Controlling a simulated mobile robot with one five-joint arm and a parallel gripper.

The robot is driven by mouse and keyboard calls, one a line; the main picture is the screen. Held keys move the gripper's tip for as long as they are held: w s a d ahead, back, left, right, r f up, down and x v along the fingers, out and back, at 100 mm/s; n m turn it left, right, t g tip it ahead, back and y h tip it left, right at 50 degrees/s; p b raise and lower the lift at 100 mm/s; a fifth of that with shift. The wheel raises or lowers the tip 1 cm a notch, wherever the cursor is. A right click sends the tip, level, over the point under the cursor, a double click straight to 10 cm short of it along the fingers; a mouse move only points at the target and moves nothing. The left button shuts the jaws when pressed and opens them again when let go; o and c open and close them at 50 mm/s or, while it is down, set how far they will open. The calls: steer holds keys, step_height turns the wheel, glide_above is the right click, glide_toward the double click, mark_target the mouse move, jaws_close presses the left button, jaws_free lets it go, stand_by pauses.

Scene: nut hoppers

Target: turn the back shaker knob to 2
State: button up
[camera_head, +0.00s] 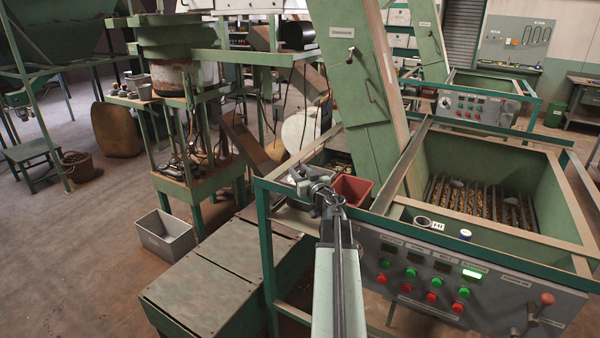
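The back hopper's control panel (474,118) is at the upper right, beyond the front hopper. A round pale dial (445,102) is at its left end, and a darker round fitting (510,105) is at its right end. I cannot tell which is the shaker knob, and no settings or labels are readable. My gripper (308,174) is at the end of my arm in the middle of the view, above the front frame's left corner and well apart from the back panel. Its fingers are too small to tell open from shut.
The front hopper (565,185) and its panel (385,245), with several buttons and a red-balled lever (547,299), stand at the right. A sloping green conveyor (350,95) rises between my gripper and the back panel. A red bin (352,190) is beside my gripper. Open floor (85,240) lies left.

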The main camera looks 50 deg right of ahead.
steer(key=shift+a+m+h, duration=0.1)
steer(key=shift+m+h, duration=0.2)
steer(key=shift+h, duration=0.2)
jaws_close()
steer(key=shift+a+m+g+h, duration=0.1)
steer(key=shift+m+g+h, duration=0.4)
steer(key=shift+h, duration=0.2)
steer(key=m+g+h, duration=0.2)
steer(key=shift+w+h, duration=0.1)
steer(key=shift+h, duration=0.3)
steer(key=shift+m+g+h, duration=2)
steer(key=shift+m+g, duration=0.1)
steer(key=shift+g, duration=0.3)
steer(key=o, duration=1.2)
jaws_free()
steer(key=shift+o, duration=0.2)
